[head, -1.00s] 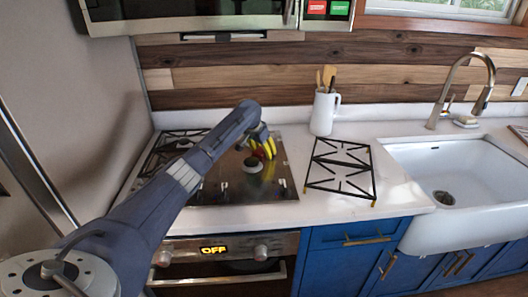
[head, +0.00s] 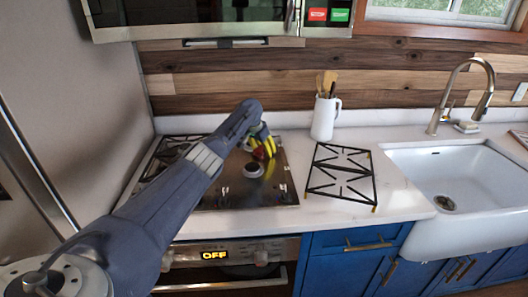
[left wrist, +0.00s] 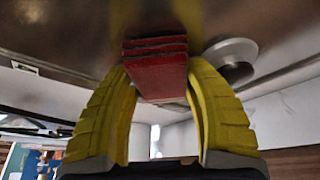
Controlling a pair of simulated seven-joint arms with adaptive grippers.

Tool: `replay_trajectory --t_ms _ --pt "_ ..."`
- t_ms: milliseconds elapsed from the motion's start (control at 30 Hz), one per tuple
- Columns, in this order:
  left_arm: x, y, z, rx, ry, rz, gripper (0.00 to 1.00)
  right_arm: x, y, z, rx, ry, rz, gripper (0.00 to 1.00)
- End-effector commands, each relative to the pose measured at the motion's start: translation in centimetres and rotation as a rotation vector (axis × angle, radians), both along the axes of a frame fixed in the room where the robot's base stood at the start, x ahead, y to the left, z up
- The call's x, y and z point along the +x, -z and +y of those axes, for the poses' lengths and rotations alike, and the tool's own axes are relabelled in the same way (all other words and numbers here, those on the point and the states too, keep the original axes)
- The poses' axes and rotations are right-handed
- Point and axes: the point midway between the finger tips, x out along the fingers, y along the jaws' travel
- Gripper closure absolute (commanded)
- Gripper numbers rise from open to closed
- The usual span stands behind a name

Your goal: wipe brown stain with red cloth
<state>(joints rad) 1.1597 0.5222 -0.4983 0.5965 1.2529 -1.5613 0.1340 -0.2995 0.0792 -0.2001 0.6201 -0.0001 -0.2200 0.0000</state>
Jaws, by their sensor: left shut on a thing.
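My left gripper (head: 266,148) has yellow fingers and is over the steel cooktop (head: 230,190), just behind a round burner (head: 253,170). It is shut on the red cloth (head: 258,154), a folded stack of layers. In the left wrist view the cloth (left wrist: 158,72) is pinched between the two yellow fingers (left wrist: 160,100), close against the cooktop surface. I cannot tell whether it touches. The burner (left wrist: 230,58) is beside it there. I cannot make out the brown stain; the arm and gripper hide part of the cooktop. My right gripper is out of view.
A black grate (head: 341,172) lies on the white counter (head: 310,215) right of the cooktop. A white pitcher with utensils (head: 325,118) stands behind it. Another grate (head: 165,155) is at the cooktop's left. The sink (head: 450,175) is far right. A microwave (head: 190,15) overhangs the back.

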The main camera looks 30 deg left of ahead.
Motion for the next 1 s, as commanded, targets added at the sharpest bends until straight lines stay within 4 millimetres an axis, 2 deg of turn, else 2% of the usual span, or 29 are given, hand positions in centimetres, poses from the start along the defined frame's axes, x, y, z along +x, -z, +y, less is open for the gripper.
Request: replay_trajectory --t_ms 167,467,1000 --pt "0.7 -0.2 0.8 0.005 -0.004 -0.006 0.72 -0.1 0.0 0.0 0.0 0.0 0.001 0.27" --pt "0.6 0.1 0.9 0.007 -0.002 0.001 0.72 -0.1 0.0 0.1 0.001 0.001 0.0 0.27" --pt "-1.8 0.1 -1.0 0.005 0.001 0.003 0.72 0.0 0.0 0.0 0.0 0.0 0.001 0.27"
